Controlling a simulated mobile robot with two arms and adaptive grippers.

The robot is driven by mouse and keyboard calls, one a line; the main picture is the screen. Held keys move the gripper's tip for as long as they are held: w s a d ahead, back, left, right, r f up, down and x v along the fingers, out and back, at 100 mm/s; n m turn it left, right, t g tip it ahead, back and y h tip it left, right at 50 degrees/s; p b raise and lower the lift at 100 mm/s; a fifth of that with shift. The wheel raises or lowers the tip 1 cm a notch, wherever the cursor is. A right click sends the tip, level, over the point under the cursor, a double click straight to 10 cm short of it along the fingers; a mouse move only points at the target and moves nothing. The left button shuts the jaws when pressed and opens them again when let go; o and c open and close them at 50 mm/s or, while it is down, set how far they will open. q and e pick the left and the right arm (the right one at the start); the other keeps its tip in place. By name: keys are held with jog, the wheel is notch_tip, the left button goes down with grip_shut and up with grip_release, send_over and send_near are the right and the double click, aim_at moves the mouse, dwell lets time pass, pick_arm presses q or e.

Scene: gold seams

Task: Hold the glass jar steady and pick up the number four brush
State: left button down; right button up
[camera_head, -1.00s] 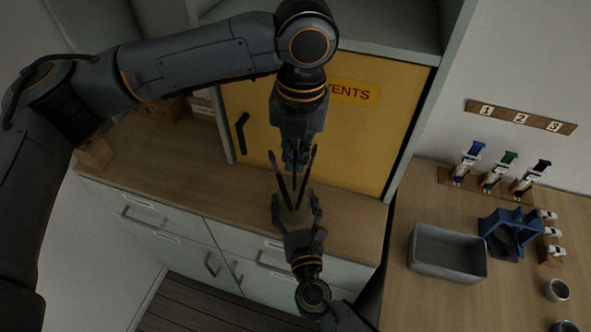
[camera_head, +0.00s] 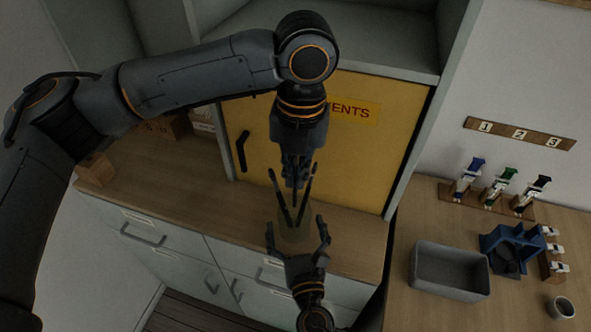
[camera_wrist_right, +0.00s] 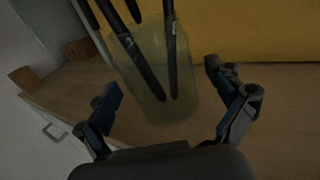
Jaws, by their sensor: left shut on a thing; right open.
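The glass jar (camera_head: 301,238) is yellowish, see-through and upright on the wooden counter, with dark brush handles (camera_head: 310,180) sticking up from it. It also shows in the right wrist view (camera_wrist_right: 190,92). My left gripper (camera_head: 296,182) points down just above the jar, among the handles, shut on what looks like one brush handle, mostly hidden by the fingers.
A yellow cupboard door (camera_head: 350,150) stands behind the jar. Wooden blocks (camera_head: 97,168) sit at the counter's left. On the right table are a grey tray (camera_head: 450,287), a blue stand (camera_head: 500,240), a small cup (camera_head: 561,307) and a rack of numbered tools (camera_head: 484,200).

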jog(key=s+d, duration=0.1)
jog(key=s, duration=0.9)
jog(key=shift+s+d, duration=0.2)
jog(key=shift+d, duration=0.2)
